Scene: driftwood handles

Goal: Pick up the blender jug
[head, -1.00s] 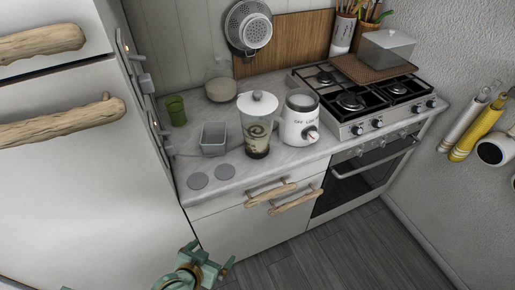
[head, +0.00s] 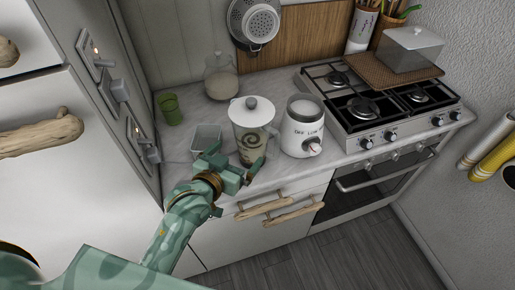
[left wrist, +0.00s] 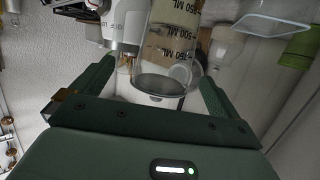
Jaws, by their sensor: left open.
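The blender jug (head: 252,118), clear with a white lid and a swirl pattern, stands upright on the grey worktop (head: 184,146). In the left wrist view the jug (left wrist: 172,45) shows its measuring marks and lies ahead between my fingers. My left gripper (head: 236,163) is open at the jug's front side, low near the worktop edge. Its fingers stand to either side of the jug's lower part; I cannot tell whether they touch it. The gripper hides part of the jug's bottom in the head view. My right gripper is not in view.
The white blender base (head: 302,132) stands close to the jug's right. A grey tub (head: 206,137) is at its left, with a green cup (head: 170,108) and a glass jar (head: 220,80) behind. The stove (head: 372,105) is farther right. Drawers with driftwood handles (head: 292,214) are below.

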